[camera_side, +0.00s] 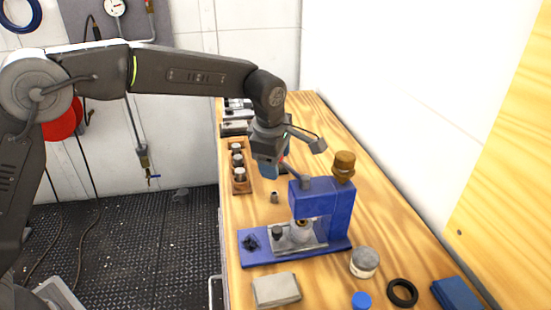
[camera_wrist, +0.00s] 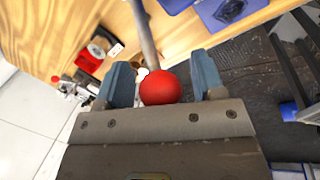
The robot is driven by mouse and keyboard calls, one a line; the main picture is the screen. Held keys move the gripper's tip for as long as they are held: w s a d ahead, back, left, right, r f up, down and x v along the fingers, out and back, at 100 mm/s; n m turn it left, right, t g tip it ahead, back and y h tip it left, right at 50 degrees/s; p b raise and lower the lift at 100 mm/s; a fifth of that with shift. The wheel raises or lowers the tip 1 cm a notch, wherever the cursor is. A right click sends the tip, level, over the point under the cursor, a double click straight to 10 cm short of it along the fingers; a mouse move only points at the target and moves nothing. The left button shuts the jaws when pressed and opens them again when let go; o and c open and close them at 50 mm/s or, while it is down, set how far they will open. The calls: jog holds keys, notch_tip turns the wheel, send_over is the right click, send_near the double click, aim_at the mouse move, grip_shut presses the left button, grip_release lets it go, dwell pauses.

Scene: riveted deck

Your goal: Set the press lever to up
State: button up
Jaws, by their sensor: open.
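The blue press (camera_side: 328,197) stands on the wooden bench in the side view. Its grey lever (camera_side: 291,172) runs from the press head up and to the left, tilted, towards my gripper (camera_side: 272,165). In the wrist view the lever rod (camera_wrist: 145,35) ends in a red ball knob (camera_wrist: 160,88). The knob sits between the two blue fingers of my gripper (camera_wrist: 163,72), with a gap visible on each side. My gripper is open around the knob. In the side view the knob is mostly hidden by the fingers.
A brown stacked object (camera_side: 344,165) is behind the press head. A wooden rack (camera_side: 239,178) with several metal parts lies left of my gripper. A lidded jar (camera_side: 364,262), a black ring (camera_side: 403,292) and a pale block (camera_side: 276,289) lie near the press base. A white wall rises on the right.

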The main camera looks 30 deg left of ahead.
jog(key=v, duration=1.3)
jog(key=shift+r, duration=0.45)
jog(key=shift+s, duration=0.1)
jog(key=s+a+r+m+t, duration=0.1)
jog(key=s+a+m, duration=0.4)
jog(key=s, duration=0.2)
jog(key=s+a+m+t, duration=0.1)
jog(key=s+a+m, duration=0.35)
jog(key=s, duration=0.25)
jog(key=s+a+f+m, duration=0.2)
jog(key=s+f+m, duration=0.2)
jog(key=s+m, duration=0.1)
jog(key=s+a+f+m+t, duration=0.1)
jog(key=s+a+f+m, duration=0.1)
jog(key=s+f+m, duration=0.2)
jog(key=s+m, duration=0.2)
jog(key=s, duration=0.2)
jog(key=shift+s+f+h, duration=0.25)
jog(key=shift+h, duration=0.05)
